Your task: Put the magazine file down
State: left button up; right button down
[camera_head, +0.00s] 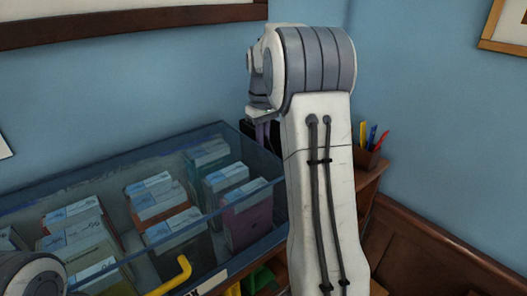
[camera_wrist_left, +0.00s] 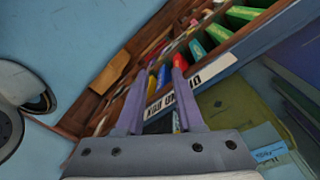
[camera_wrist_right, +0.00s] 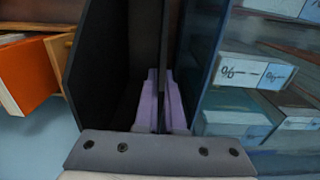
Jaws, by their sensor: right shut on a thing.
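The dark magazine file (camera_wrist_right: 105,65) fills the middle of the right wrist view, its tall side walls standing around my right gripper (camera_wrist_right: 160,78). The purple fingers are shut on a thin dark panel of it. In the head view the file (camera_head: 246,128) shows as a small dark patch beside the clear bin, mostly hidden by my right arm, with the right gripper (camera_head: 262,131) at it. I cannot tell whether its base touches the shelf. My left gripper (camera_wrist_left: 161,76) is open and empty above a shelf of coloured items in the left wrist view.
A clear blue bin (camera_head: 105,160) with several boxes stands left of the file. A pen cup (camera_head: 368,158) stands on the wooden bookcase (camera_head: 372,184) at right. An orange box (camera_wrist_right: 25,75) is left of the file in the right wrist view. Blue walls close the corner.

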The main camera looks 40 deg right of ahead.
jog(key=shift+r, duration=0.15)
jog(key=c, duration=1)
grip_release()
jog(key=shift+f, duration=0.2)
